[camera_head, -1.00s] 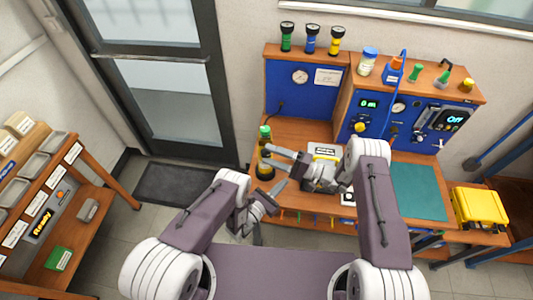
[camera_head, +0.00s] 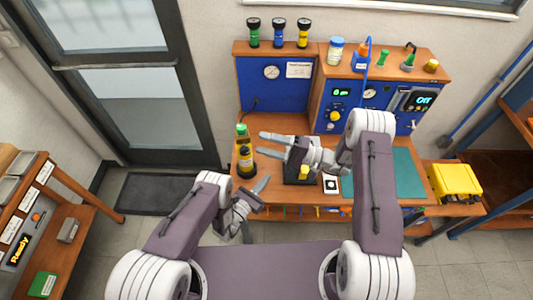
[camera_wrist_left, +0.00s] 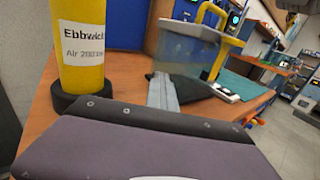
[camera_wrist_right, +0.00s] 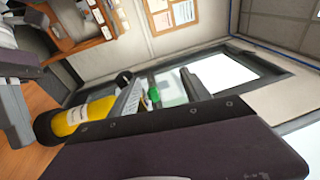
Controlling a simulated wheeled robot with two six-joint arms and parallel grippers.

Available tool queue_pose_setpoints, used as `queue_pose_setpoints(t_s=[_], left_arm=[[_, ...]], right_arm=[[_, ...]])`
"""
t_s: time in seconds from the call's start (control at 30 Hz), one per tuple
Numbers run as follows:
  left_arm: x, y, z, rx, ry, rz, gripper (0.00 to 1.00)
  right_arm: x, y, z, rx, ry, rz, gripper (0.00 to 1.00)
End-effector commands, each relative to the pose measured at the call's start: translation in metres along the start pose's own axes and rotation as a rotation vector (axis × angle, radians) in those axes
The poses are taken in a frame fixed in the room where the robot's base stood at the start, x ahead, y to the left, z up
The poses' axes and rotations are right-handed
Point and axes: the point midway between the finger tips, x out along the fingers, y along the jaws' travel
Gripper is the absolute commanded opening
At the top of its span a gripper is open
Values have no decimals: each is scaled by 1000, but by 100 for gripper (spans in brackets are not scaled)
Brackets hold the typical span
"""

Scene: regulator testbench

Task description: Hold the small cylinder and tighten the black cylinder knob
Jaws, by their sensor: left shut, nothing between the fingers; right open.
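The small yellow cylinder (camera_head: 246,163), with black base and dark top, stands upright at the bench's left end. Its label shows in the left wrist view (camera_wrist_left: 83,42), where its top is cut off. The right wrist view shows it sideways (camera_wrist_right: 84,116), with a black knob (camera_wrist_right: 123,79) at its top end. My left gripper (camera_head: 264,184) is shut and empty, in front and to the right of the cylinder's base. My right gripper (camera_head: 268,142) is open, with a finger reaching left near the cylinder's top; contact cannot be told.
A green-topped cylinder (camera_head: 242,131) stands just behind. A device with a yellow handle (camera_wrist_left: 232,52) stands right of it. A green mat (camera_head: 408,178) and a yellow case (camera_head: 455,182) lie farther right. Gauges on cylinders (camera_head: 278,28) stand on the shelf.

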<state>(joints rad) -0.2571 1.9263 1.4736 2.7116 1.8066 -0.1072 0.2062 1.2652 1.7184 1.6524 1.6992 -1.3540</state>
Motion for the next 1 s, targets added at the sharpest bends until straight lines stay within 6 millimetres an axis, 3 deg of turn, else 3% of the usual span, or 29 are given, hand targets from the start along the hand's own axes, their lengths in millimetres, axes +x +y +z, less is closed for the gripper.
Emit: queue_pose_setpoints(t_s=[0.1, 0.23, 0.47, 0.57, 0.87, 1.0], left_arm=[[0, 0, 0, 0, 0, 0, 0], [0, 0, 0, 0, 0, 0, 0], [0, 0, 0, 0, 0, 0, 0], [0, 0, 0, 0, 0, 0, 24], [-1, 0, 0, 0, 0, 0, 24], [-19, 1, -3, -2, 4, 3, 24]], right_arm=[[3, -20, 1, -1, -1, 0, 56], [4, -28, 2, 1, 0, 0, 56], [4, -29, 2, 2, 0, 0, 56], [4, -29, 2, 2, 0, 0, 56], [4, -29, 2, 2, 0, 0, 56], [4, -26, 2, 2, 0, 0, 56]])
